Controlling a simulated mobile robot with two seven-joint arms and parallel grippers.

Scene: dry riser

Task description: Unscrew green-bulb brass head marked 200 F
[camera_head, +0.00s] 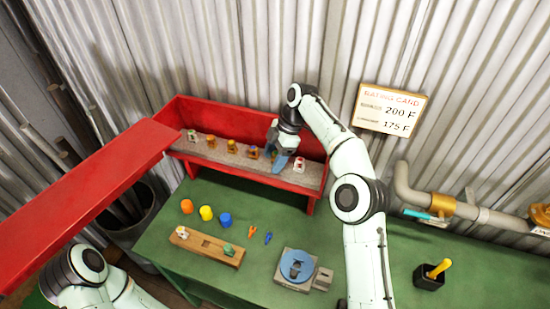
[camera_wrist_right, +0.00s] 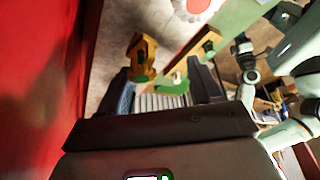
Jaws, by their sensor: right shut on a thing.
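My right gripper (camera_head: 280,160) reaches down into the red cabinet, at the right part of its shelf. In the right wrist view its fingers (camera_wrist_right: 165,92) are closed around a small piece with green (camera_wrist_right: 175,86) showing between them. The gripper hides most of this piece, and no marking on it is readable. A brass head (camera_wrist_right: 141,58) stands close by, near the left finger. In the head view several heads stand in a row left of the gripper, including a yellow-brass one (camera_head: 231,146) and a brass one (camera_head: 252,152). My left arm shows at bottom left, but its gripper is out of frame.
A white-and-red head (camera_head: 299,164) stands right of the gripper. The cabinet's red door (camera_head: 90,205) swings out at left. The green table holds coloured caps, a wooden block (camera_head: 208,246), a blue-topped device (camera_head: 296,265) and a black cup (camera_head: 428,280). A rating card (camera_head: 390,108) hangs behind.

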